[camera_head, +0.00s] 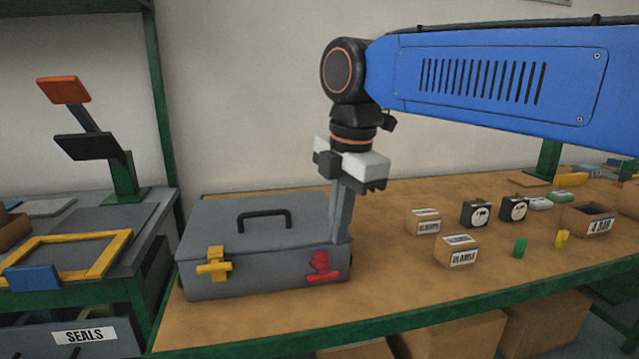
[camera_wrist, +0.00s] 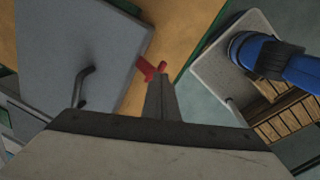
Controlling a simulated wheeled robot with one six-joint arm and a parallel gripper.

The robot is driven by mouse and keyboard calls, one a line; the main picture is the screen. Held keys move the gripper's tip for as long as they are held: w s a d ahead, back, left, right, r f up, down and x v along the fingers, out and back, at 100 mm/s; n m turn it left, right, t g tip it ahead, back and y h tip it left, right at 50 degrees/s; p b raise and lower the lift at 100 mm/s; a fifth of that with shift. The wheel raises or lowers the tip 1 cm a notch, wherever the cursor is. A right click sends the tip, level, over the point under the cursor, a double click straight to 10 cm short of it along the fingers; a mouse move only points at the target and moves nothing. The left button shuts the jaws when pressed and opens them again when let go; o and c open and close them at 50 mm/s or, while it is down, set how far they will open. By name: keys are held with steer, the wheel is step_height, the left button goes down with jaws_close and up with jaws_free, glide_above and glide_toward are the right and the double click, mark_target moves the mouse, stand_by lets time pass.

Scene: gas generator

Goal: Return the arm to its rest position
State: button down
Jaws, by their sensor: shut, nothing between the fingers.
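My blue arm (camera_head: 490,85) reaches in from the right in the head view and bends down at the wrist. My gripper (camera_head: 342,205) points downward, shut and empty, beside the right end of a closed grey case (camera_head: 262,262). The case has a black handle on its lid, a yellow latch (camera_head: 213,264) and a red latch (camera_head: 320,268) on its front. In the wrist view my gripper (camera_wrist: 158,82) appears near the red latch (camera_wrist: 149,69); I cannot tell whether they touch. The case lid (camera_wrist: 75,50) fills the left there.
A green-framed rack (camera_head: 160,100) stands left. Cardboard boxes sit below.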

steer(key=s+d+f+m+t, duration=0.1)
steer(key=s+d+f+m, duration=0.3)
steer(key=d+f+m, duration=0.3)
steer(key=s+d+f+m+t, duration=0.1)
steer(key=s+d+f+m, duration=0.3)
steer(key=d+f+m, duration=0.3)
steer(key=s+d+f+m+t+h, duration=0.1)
steer(key=s+d+f+m, duration=0.3)
steer(key=d+f+m, duration=0.3)
steer(key=d+m, duration=0.3)
steer(key=d, duration=0.2)
steer(key=shift+s+f+m+t, duration=0.2)
steer(key=shift+f+m+t, duration=0.1)
steer(key=shift+a+r, duration=0.1)
